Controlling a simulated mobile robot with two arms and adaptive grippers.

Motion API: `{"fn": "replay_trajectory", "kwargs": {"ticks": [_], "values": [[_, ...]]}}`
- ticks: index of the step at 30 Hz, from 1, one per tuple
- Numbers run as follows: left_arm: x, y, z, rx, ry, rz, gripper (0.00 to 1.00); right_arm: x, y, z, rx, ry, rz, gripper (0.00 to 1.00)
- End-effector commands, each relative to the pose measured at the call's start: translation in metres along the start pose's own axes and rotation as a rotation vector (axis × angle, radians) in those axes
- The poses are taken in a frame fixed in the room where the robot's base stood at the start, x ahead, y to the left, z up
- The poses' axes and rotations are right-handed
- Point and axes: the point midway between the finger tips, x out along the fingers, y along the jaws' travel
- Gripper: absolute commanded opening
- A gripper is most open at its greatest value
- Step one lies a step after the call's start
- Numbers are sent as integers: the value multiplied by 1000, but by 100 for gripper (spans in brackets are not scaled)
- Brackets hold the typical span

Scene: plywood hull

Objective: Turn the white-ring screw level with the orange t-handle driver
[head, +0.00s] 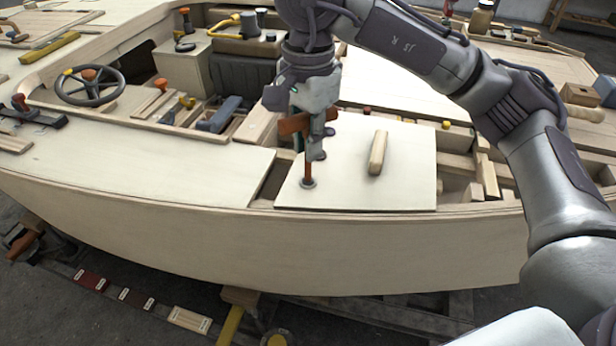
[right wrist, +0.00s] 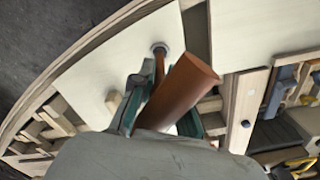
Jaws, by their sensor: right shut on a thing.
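My right gripper (head: 312,132) is shut on the orange t-handle driver (head: 307,168), above the front left corner of a pale plywood panel. The driver's shaft points down, nearly upright. Its lower end meets the white-ring screw (head: 308,184), which shows as a small round ring at that corner. In the right wrist view the orange crossbar (right wrist: 182,90) lies between the fingers (right wrist: 160,105) and hides part of the shaft. The ring (right wrist: 159,48) shows just beyond it. The screw's slot is too small to make out. My left gripper is not in view.
The panel (head: 345,190) bears a wooden grip (head: 377,152) just right of the driver. Open frame bays lie right of the panel. A steering wheel (head: 90,86), a blue block (head: 219,114) and other tools lie on the left.

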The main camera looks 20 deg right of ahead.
Motion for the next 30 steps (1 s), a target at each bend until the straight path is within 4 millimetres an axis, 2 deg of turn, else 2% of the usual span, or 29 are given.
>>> {"fn": "replay_trajectory", "kwargs": {"ticks": [3,6,17,24,30], "values": [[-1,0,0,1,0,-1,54,1,0,0,145,0,1,0],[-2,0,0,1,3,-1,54,1,0,0,209,1,1,0],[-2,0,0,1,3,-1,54,1,0,0,264,1,1,0],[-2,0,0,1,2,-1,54,1,0,0,591,2,1,0],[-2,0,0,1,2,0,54,1,0,0,722,3,1,0]]}}
